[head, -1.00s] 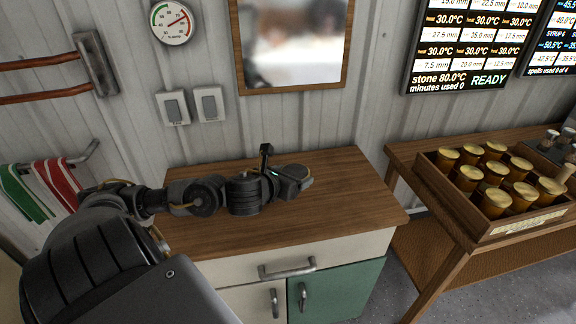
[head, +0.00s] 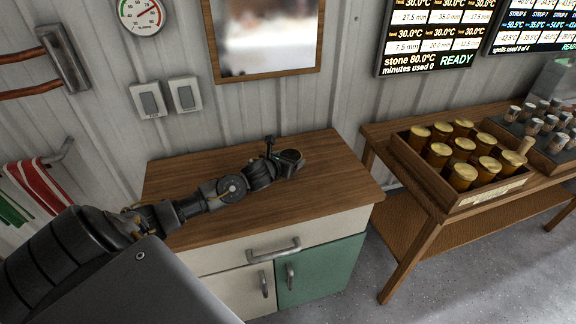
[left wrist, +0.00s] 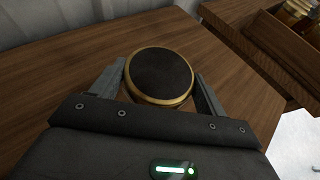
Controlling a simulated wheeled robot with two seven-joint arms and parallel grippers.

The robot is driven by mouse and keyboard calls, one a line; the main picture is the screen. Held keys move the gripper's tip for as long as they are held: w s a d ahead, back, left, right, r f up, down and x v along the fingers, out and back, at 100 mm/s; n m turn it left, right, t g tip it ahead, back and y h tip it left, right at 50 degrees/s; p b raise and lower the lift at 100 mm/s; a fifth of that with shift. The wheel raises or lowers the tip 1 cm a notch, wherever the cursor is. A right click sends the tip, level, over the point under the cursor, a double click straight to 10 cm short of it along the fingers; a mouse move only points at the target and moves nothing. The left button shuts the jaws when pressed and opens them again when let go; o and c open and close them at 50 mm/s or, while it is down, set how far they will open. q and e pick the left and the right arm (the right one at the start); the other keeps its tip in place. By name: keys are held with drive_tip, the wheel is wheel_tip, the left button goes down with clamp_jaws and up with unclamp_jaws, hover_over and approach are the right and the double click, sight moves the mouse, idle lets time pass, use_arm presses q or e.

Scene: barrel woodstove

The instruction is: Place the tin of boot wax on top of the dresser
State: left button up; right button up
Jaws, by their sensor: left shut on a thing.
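The tin of boot wax (left wrist: 160,76) is round with a dark lid and a gold rim. In the left wrist view it sits between the two fingers of my left gripper (left wrist: 158,92), which is shut on it. In the head view my left gripper (head: 290,162) is over the wooden top of the dresser (head: 320,195), toward its back right. The tin (head: 292,155) shows there only as a small dark shape at the gripper's end. I cannot tell whether the tin touches the dresser top. My right gripper is not in view.
A wooden table (head: 408,195) stands to the right with a crate (head: 415,165) of gold-lidded jars (head: 463,176) on it. A mirror (head: 268,35) and light switches (head: 149,100) are on the wall behind. The dresser's front right top is clear.

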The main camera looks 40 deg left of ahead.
use_arm(q)
drive_tip(key=shift+w+f, duration=0.2)
drive_tip(key=shift+f, duration=1.6)
drive_tip(key=shift+f, duration=0.15)
drive_tip(key=o, duration=1.1)
